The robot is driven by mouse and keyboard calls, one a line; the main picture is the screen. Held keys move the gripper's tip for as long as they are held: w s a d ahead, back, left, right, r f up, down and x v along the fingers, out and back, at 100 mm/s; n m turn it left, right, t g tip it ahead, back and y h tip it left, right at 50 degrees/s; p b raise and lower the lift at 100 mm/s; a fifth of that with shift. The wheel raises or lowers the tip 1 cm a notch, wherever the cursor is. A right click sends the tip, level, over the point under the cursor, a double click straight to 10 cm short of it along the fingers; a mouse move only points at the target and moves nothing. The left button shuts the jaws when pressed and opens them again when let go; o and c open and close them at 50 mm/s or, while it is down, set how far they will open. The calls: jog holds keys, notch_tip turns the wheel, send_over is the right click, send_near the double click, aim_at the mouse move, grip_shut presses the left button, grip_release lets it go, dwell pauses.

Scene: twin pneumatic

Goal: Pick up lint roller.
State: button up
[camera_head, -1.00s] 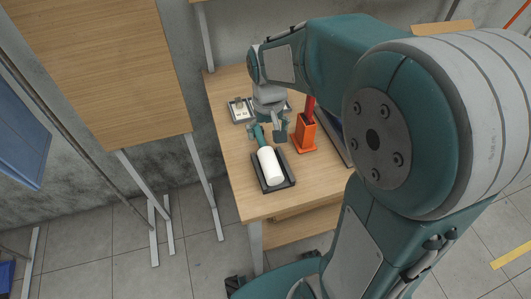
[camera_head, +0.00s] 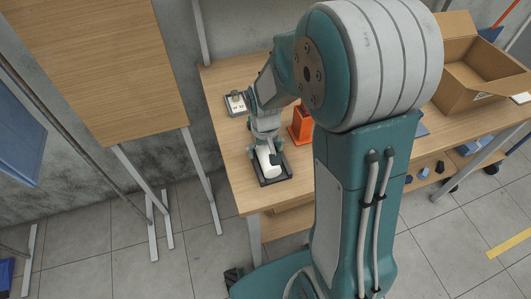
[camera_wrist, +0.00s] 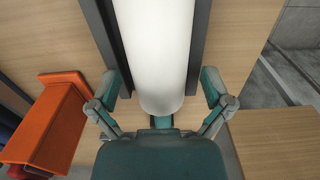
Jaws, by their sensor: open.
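The lint roller (camera_head: 267,164) has a white cylinder and lies in a dark tray (camera_head: 289,173) on the wooden table. In the wrist view the white roller (camera_wrist: 158,45) runs from the top edge to the middle, with a bit of teal handle at its near end. My gripper (camera_wrist: 161,80) is open, one finger on each side of the roller's near end, with gaps visible. In the head view my gripper (camera_head: 266,146) is over the roller and hides its handle. I cannot tell the exact height of the fingers.
An orange holder (camera_head: 300,125) stands on the table beside the tray; it also shows at left in the wrist view (camera_wrist: 50,120). A small grey device (camera_head: 236,103) sits at the back left. An open cardboard box (camera_head: 470,65) is at the right.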

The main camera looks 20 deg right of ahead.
jog(key=c, duration=1.3)
jog(key=shift+r, duration=0.5)
jog(key=r, duration=0.2)
jog(key=shift+s+r, duration=0.2)
jog(key=shift+r, duration=0.15)
jog(key=s+r, duration=0.4)
jog(key=r, duration=0.1)
jog(key=shift+s+r, duration=0.35)
jog(key=shift+s, duration=0.05)
jog(key=shift+s+r, duration=0.6)
jog(key=shift+s, duration=0.9)
jog(key=shift+s+r, duration=0.6)
jog(key=shift+s, duration=0.9)
jog(key=shift+s+r, duration=0.6)
jog(key=shift+s, duration=0.9)
